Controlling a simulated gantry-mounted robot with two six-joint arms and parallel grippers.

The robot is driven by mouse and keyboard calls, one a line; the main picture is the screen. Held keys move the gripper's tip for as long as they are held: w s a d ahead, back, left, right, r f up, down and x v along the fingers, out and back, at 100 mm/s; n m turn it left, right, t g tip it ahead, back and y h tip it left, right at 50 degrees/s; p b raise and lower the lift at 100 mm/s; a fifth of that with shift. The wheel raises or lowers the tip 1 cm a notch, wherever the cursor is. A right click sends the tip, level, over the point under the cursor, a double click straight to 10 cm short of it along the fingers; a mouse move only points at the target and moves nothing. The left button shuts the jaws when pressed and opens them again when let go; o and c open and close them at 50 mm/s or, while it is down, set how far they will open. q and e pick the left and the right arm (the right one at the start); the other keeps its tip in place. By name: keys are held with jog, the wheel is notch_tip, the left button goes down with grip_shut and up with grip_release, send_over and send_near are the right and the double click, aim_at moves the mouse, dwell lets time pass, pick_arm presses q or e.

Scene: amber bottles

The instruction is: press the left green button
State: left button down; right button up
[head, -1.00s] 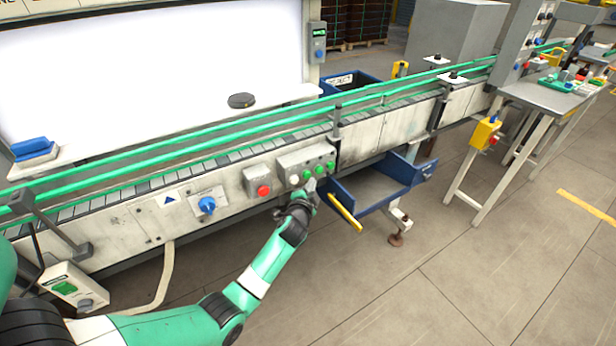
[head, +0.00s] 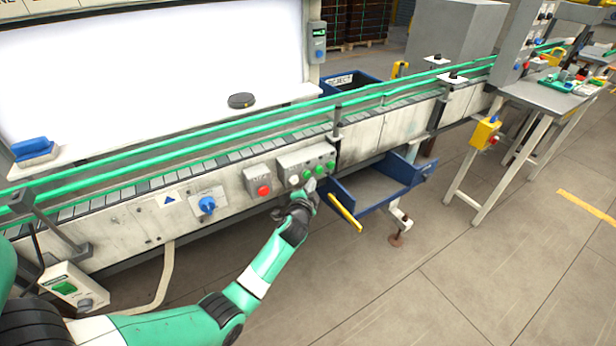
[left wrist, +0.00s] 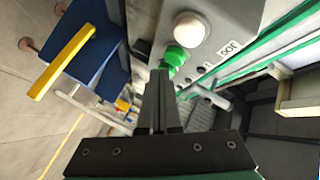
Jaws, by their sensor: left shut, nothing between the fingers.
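A grey button box (head: 292,162) sits on the front of the conveyor, with a white button (head: 294,180) at its left end and a row of green buttons to the right. The left green button (head: 307,174) is beside the white one. In the left wrist view, the white button (left wrist: 190,27) and a green button (left wrist: 176,57) show just beyond my fingertips. My left gripper (head: 310,184) is shut and empty, its tips close to the left green button. I cannot tell whether they touch it. My right gripper is not in view.
A red button box (head: 256,175) and a blue knob (head: 207,205) are left of the button box. An open blue bin (head: 375,205) with a yellow handle (head: 345,212) is close on the right of my gripper. Green rails (head: 220,145) run above. The floor in front is clear.

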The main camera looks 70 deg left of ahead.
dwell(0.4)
pick_arm(q)
jog(key=shift+a, duration=0.45)
